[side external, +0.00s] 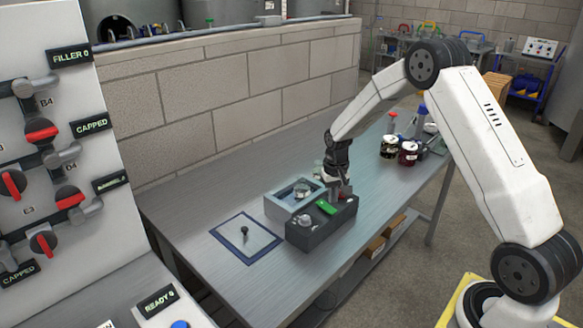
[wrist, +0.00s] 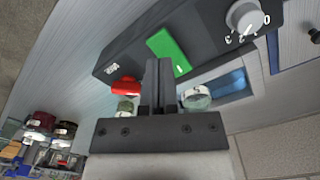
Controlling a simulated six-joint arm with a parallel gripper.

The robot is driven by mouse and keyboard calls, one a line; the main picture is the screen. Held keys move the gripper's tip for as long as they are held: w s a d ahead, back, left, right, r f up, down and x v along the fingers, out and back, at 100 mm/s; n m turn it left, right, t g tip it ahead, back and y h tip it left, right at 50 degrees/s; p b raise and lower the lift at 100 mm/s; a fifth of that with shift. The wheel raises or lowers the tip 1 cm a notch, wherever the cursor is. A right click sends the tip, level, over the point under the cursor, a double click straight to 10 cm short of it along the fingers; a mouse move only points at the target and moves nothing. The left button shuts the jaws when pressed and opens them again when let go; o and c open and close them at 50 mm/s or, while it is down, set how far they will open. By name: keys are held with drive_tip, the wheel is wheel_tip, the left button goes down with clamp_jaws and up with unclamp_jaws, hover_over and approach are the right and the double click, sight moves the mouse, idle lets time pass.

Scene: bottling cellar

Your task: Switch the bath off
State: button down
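The bath's dark control box (side external: 308,238) stands on the steel bench, against a pale basin (side external: 279,204) of water. A green rocker switch (side external: 326,207) and a round grey knob (side external: 305,221) are on its top. In the wrist view, the green switch (wrist: 168,52) has a white mark at one end, and the knob (wrist: 245,17) has numbers around it; its setting is unclear. A red part (wrist: 125,87) shows by the box edge. My gripper (wrist: 159,64) has its fingers together, empty, over the switch end of the box; contact cannot be told.
A blue-bordered mat (side external: 246,238) with a small dark knobbed piece lies left of the box. Dark jars (side external: 408,153) and bottles stand farther along the bench. A panel of red-handled valves (side external: 40,130) is at the left. The bench's near-left surface is clear.

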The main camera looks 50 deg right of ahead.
drive_tip(key=shift+r, duration=1.6)
drive_tip(key=shift+s+a+r, duration=0.1)
drive_tip(key=shift+a+r, duration=0.05)
drive_tip(key=shift+a, duration=0.1)
drive_tip(key=s+a+r+n+t, duration=0.1)
drive_tip(key=s+a+r+n, duration=0.1)
drive_tip(key=s+a, duration=0.6)
drive_tip(key=s+a+r+n+t, duration=0.1)
drive_tip(key=s+a+n, duration=0.3)
drive_tip(key=s+a, duration=0.4)
drive_tip(key=shift+s+a+r+t, duration=0.25)
drive_tip(key=shift+s+r+t, duration=0.05)
drive_tip(key=shift+s+r, duration=0.5)
